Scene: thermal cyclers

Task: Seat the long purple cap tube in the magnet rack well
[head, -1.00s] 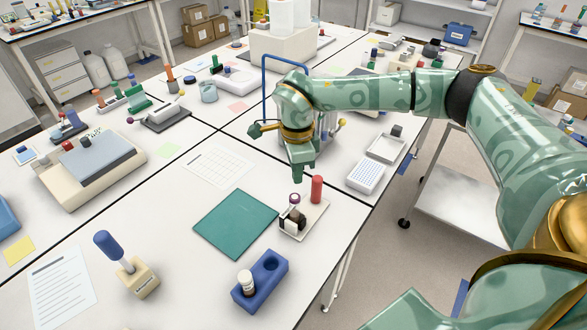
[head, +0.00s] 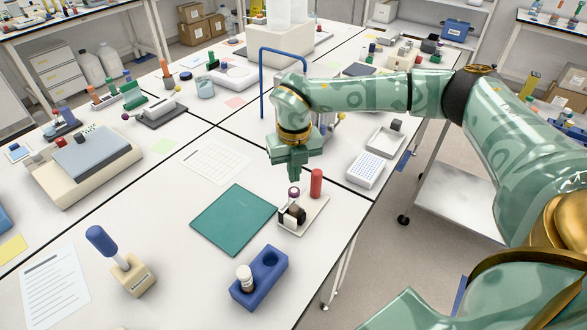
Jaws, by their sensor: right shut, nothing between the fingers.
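A tube with a purple cap (head: 294,192) stands about upright at a small dark block, which looks like the magnet rack (head: 292,216), on a pale tray (head: 312,217). The picture is too small to tell how deep the tube sits in a well. My right gripper (head: 294,177) points down just above the purple cap, shut and empty, its fingertips close to the cap. Whether they touch it cannot be told. My left gripper is not in view.
A red tube (head: 316,183) stands on the same tray. Left of it lies a teal mat (head: 233,219). In front stand a blue two-hole block (head: 262,280) with a white-capped vial (head: 244,278) and a beige stand (head: 135,278). A white well plate (head: 366,170) lies to the right.

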